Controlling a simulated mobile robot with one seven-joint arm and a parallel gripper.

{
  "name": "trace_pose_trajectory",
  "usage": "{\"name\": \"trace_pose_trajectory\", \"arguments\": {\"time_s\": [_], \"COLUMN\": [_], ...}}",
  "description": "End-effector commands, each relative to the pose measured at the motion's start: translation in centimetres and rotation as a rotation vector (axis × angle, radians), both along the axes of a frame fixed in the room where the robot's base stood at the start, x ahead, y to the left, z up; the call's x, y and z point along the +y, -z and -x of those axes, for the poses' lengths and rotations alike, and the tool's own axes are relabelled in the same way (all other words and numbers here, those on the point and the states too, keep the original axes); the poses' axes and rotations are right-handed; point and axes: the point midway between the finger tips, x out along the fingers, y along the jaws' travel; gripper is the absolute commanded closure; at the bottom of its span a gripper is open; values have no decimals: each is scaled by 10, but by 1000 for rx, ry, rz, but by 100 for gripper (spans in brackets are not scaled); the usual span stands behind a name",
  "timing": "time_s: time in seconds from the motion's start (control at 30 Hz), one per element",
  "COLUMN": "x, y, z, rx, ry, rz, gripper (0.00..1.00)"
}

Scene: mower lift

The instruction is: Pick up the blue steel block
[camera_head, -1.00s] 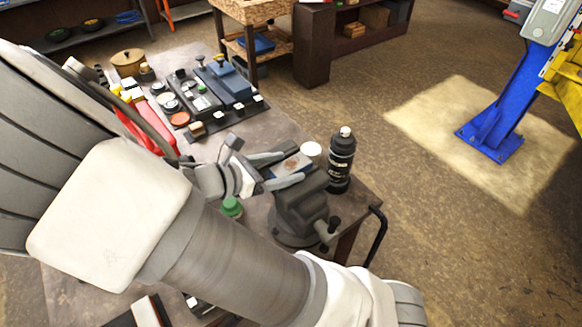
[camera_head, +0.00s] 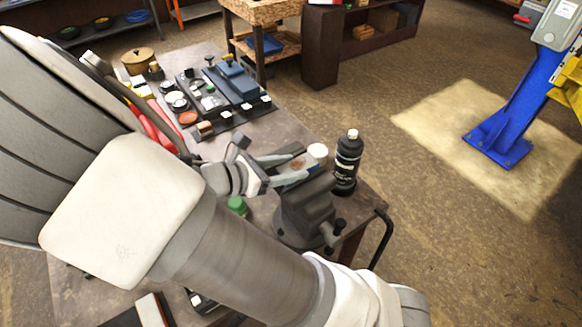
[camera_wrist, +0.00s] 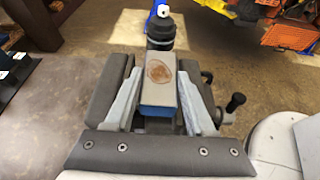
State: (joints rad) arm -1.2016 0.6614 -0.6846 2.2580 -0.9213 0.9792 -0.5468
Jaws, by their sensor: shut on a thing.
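The blue steel block (camera_wrist: 157,82) has a grey top with a round rusty patch and a blue side, seen best in the wrist view. My gripper (camera_wrist: 160,98) is shut on it, one pale finger along each side. In the head view the block (camera_head: 297,164) shows between my fingertips (camera_head: 292,168), at the top of the dark grey vise (camera_head: 306,215). The vise jaws stand outside my fingers on both sides in the wrist view. The block's underside is hidden, so I cannot tell whether it still touches the vise.
A green-capped item (camera_head: 237,205) is near my wrist. Fixtures and small parts (camera_head: 215,92) fill the bench's far end.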

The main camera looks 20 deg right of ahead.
Motion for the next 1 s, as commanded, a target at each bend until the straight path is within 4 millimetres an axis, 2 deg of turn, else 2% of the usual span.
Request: {"name": "trace_pose_trajectory", "arguments": {"time_s": [0.17,0.33,0.9,1.0], "x": [0,0,-56,-56], "y": [-14,-38,-96,-92], "z": [0,0,78,80], "rx": [-2,-4,0,-4], "ry": [1,1,-1,-4], "rz": [-3,-5,-4,-6], "gripper": [100,100,100,100]}}
